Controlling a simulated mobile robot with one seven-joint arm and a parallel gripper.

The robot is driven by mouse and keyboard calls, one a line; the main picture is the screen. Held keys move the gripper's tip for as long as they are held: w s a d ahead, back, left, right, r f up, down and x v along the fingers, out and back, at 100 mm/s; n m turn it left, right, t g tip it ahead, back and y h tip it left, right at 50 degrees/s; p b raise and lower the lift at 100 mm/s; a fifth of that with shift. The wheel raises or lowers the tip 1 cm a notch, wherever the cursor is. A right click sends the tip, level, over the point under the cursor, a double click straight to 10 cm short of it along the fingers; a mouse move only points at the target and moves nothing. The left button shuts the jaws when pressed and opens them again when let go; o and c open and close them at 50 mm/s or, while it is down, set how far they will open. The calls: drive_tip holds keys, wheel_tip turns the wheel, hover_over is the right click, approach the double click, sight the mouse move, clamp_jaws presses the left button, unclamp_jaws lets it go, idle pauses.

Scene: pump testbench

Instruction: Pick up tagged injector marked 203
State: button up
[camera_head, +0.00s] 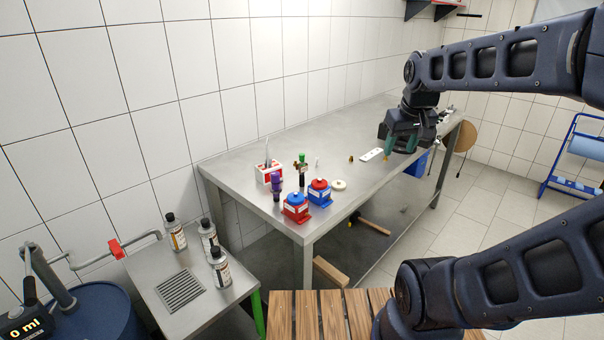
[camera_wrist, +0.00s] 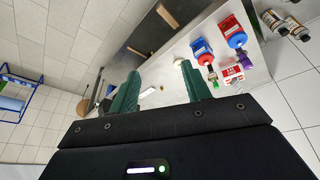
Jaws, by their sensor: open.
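No number 203 is readable in either view, so I cannot tell which part is the tagged injector. Small brass-coloured parts, possibly injectors, stand on the steel table: one brass part (camera_head: 350,158) lies left of a white plate (camera_head: 371,155), and another shows just under my gripper. My gripper (camera_head: 400,147) is over the right half of the table with its green fingers apart and nothing seen between them. The spread fingers also show in the wrist view (camera_wrist: 160,88), with a small white piece (camera_wrist: 147,92) visible beyond them.
On the steel table (camera_head: 240,168) stand a red pump (camera_head: 295,208), a blue pump with a red top (camera_head: 319,193), a purple-topped part (camera_head: 276,184), and a red-white box (camera_head: 268,172). A hammer (camera_head: 371,223) lies on the lower shelf. Bottles (camera_head: 219,267) stand on the side table.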

drive_tip(key=w+a+r+n+g, duration=0.15)
drive_tip(key=w+a+n, duration=0.35)
drive_tip(key=w, duration=0.6)
drive_tip(key=n+g, duration=0.3)
drive_tip(key=n, duration=0.7)
approach(302, 154)
drive_tip(key=shift+d+t, duration=0.25)
drive_tip(key=shift+d, duration=0.05)
drive_tip(key=shift+w+a+f+n, duration=0.15)
drive_tip(key=shift+a+f+n, duration=0.05)
drive_tip(key=shift+a+n, duration=0.1)
drive_tip(key=shift+f, duration=0.25)
wheel_tip(302, 154, down, 5)
drive_tip(key=shift+f, duration=0.1)
drive_tip(key=shift+s+f, duration=0.15)
drive_tip(key=shift+f, duration=1.15)
drive_tip(key=shift+s+f, duration=0.15)
drive_tip(key=shift+f, duration=1.15)
drive_tip(key=shift+c, duration=0.2)
